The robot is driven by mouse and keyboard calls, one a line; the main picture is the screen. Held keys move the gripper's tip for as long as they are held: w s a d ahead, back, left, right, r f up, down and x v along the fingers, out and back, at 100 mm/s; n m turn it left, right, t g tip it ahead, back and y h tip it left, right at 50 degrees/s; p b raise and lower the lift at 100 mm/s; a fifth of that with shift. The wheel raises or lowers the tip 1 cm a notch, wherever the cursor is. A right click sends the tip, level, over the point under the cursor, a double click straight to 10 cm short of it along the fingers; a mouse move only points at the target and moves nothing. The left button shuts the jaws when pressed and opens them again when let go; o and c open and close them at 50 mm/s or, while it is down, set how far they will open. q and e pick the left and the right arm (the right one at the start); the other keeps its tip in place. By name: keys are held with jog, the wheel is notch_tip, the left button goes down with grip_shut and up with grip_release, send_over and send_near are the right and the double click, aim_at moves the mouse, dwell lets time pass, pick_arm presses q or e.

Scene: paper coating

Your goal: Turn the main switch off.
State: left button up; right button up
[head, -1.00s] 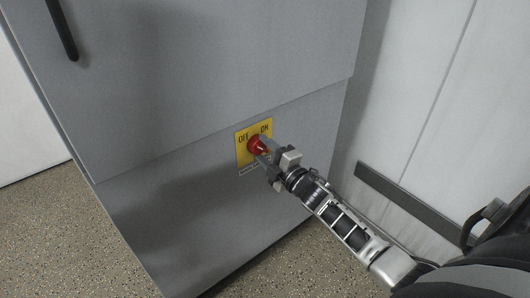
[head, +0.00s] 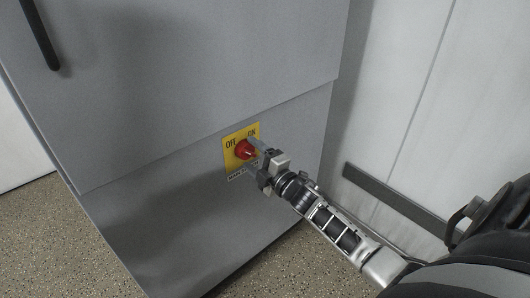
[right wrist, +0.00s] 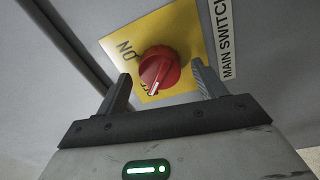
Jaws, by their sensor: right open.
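The main switch is a red rotary knob (head: 243,150) on a yellow plate (head: 229,158) on the grey cabinet front, with OFF at left and ON at right. My right gripper (head: 252,157) is open in front of the knob. In the right wrist view, the fingers of the right gripper (right wrist: 162,86) stand on both sides of the knob (right wrist: 160,66) with gaps. The knob's white mark points down toward the partly hidden OFF lettering; ON shows clear at upper left. My left gripper is not in view.
The grey cabinet (head: 160,100) has a black handle (head: 40,35) at upper left. A pale wall with a dark horizontal strip (head: 392,203) stands to the right. Speckled floor (head: 50,235) shows below.

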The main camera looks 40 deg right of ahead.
pick_arm(q)
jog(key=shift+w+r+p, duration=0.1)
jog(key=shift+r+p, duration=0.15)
jog(key=shift+p, duration=0.3)
pick_arm(e)
jog(key=s+d+f, duration=0.1)
jog(key=s, duration=1.4)
jog(key=shift+s, duration=0.35)
pick_arm(q)
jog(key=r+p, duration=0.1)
jog(key=p, duration=0.3)
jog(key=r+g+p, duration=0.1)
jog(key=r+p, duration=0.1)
jog(key=p, duration=0.2)
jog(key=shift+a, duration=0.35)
pick_arm(e)
jog(key=s+a+r+m+g+y, duration=0.1)
jog(key=s+a+m+g, duration=0.3)
jog(key=a+m, duration=0.3)
jog(key=s+a+r+m+g+y, duration=0.1)
jog(key=s+a+m+g, duration=0.3)
jog(key=a, duration=1.1)
jog(key=s+m, duration=0.1)
jog(key=m, duration=0.2)
jog(key=shift+s+r+m, duration=0.15)
jog(key=shift+m, duration=0.25)
